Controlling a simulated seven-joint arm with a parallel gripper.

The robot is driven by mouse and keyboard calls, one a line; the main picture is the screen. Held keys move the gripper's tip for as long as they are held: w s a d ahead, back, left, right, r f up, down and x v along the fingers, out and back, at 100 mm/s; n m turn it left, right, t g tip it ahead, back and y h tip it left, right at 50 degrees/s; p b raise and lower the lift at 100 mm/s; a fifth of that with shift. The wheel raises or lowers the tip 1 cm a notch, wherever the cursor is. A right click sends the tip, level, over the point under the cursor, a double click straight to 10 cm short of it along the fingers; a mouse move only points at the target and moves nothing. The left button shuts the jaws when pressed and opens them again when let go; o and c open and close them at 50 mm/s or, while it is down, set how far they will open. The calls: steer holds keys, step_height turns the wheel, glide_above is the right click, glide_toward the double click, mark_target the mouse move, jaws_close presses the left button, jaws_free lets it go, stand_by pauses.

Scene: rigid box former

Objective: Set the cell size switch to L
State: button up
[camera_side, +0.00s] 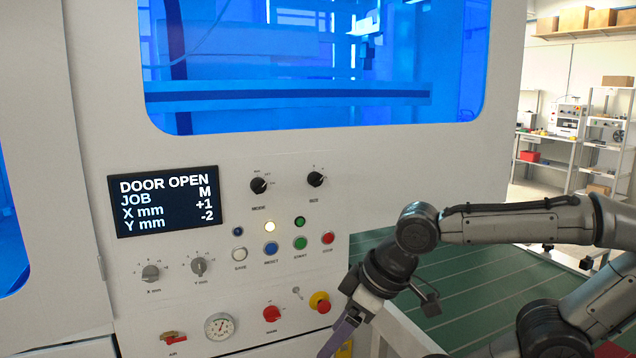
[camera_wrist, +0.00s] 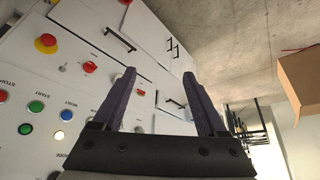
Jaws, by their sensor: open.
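The size switch (camera_side: 315,179) is a black round knob at the upper right of the machine's control panel, under the window. Small marks sit above it, too small to read. The display (camera_side: 163,201) reads DOOR OPEN, JOB M, X mm +1, Y mm -2. My gripper (camera_wrist: 160,80) is open and empty, its two dark purple fingers apart in the wrist view. In the side view my gripper (camera_side: 338,338) hangs low in front of the panel's lower right, below and apart from the size switch. I cannot make out the size switch in the wrist view.
The black mode knob (camera_side: 258,185) is left of the size switch. Two grey knobs, a gauge (camera_side: 219,326), a red knob (camera_side: 271,313) and an emergency stop (camera_side: 319,302) sit lower. A green conveyor (camera_side: 470,290) lies right.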

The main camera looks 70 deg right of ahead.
mark_target(319, 181)
steer(key=w+d+r+m+t+h, duration=0.2)
steer(key=w+d+r+t+h, duration=0.3)
steer(key=w+d+r+t, duration=0.75)
steer(key=s+d+r+m+g+h, duration=0.2)
steer(key=s+d+m+g+h, duration=0.25)
steer(key=s+d+h, duration=0.5)
steer(key=w+d+y, duration=0.1)
steer(key=w+d, duration=0.2)
steer(key=w, duration=0.1)
steer(key=w+d, duration=0.4)
steer(key=w+d+y, duration=0.1)
steer(key=w+d, duration=0.2)
steer(key=w, duration=0.1)
steer(key=shift+w+d+n+y, duration=0.15)
steer(key=shift+d+n+y, duration=0.1)
steer(key=shift+d+y, duration=0.1)
jaws_close()
